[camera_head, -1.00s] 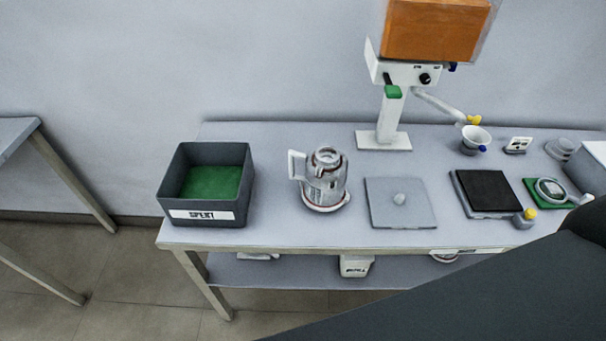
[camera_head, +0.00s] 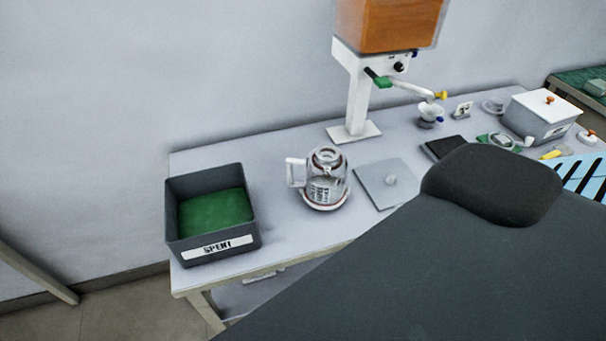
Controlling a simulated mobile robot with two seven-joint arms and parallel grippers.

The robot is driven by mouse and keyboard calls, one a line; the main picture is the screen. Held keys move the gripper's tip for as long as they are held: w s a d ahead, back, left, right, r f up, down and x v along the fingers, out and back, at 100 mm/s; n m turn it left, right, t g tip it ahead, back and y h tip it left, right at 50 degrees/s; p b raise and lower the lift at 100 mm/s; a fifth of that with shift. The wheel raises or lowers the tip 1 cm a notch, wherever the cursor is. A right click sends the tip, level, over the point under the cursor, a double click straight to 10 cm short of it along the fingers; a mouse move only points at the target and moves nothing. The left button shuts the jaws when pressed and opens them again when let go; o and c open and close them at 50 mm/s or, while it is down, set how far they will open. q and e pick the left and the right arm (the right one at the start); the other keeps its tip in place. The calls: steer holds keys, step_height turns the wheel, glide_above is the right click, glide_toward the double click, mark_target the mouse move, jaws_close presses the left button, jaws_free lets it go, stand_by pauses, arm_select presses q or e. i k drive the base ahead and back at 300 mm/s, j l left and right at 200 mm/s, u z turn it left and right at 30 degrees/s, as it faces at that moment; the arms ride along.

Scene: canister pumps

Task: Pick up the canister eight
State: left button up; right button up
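A silver canister or jug (camera_head: 327,178) with a white handle on its left stands upright on the grey table (camera_head: 290,238), on a round base with a reddish rim. Print on its front is too small to read, so I cannot tell whether it is canister eight. Neither of my grippers is in view. A large dark part of my own body covers the lower right and hides part of the table.
A dark bin (camera_head: 220,249) labelled SPENT with a green bottom stands at the table's left end. A grey plate with a knob (camera_head: 388,183) lies right of the jug. A dispenser (camera_head: 357,95) stands behind. A white-lidded box (camera_head: 540,112) stands far right.

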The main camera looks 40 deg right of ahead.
mark_target(320, 192)
steer(key=j, duration=0.25)
steer(key=i+j, duration=0.15)
steer(key=j, duration=0.15)
steer(key=z, duration=1.2)
